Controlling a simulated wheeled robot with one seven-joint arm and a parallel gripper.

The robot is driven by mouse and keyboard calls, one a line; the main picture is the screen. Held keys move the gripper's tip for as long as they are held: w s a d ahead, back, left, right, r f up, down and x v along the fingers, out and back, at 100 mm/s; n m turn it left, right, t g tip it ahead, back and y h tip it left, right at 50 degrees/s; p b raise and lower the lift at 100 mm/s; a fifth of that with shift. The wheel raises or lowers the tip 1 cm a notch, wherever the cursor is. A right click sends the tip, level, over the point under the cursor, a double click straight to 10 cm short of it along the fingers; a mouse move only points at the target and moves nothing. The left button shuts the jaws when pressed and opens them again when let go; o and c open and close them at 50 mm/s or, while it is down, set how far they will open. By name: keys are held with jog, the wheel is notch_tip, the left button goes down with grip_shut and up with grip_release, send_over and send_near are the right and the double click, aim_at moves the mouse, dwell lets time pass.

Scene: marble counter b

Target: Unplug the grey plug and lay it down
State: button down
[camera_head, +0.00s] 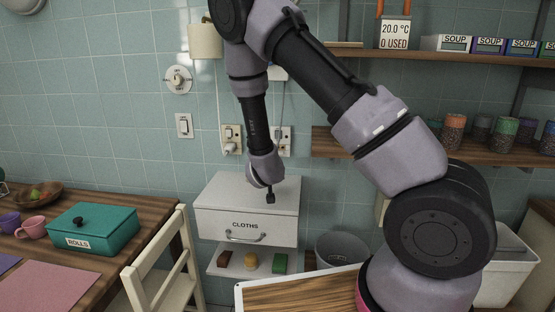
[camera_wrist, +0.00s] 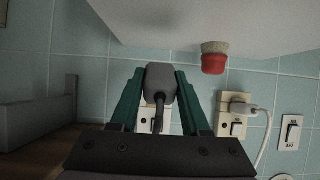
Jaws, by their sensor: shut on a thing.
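The grey plug (camera_wrist: 161,80) is between the green fingers of my gripper (camera_wrist: 159,88) in the wrist view, with its dark cord end facing the camera. My gripper is shut on it. A white wall socket (camera_wrist: 148,122) shows partly behind the plug and fingers. In the head view this right-hand socket (camera_head: 284,141) shows no grey plug in it, and my gripper (camera_head: 269,190) is lower, in front of the white cabinet top (camera_head: 225,190). The plug looks apart from the socket, but the gap is hidden. The plug is not clear in the head view.
A second socket (camera_head: 232,133) holds a white plug (camera_wrist: 241,108). A red-and-beige object (camera_wrist: 213,60) is at the white surface in the wrist view. The CLOTHS cabinet's top looks mostly bare. A wooden shelf with jars (camera_head: 455,130) is at right; a chair (camera_head: 160,262) stands at left.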

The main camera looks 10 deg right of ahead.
jog(key=shift+f, duration=1.25)
jog(key=shift+f, duration=1.65)
jog(key=shift+c, duration=1.5)
grip_release()
jog(key=shift+s, duration=0.1)
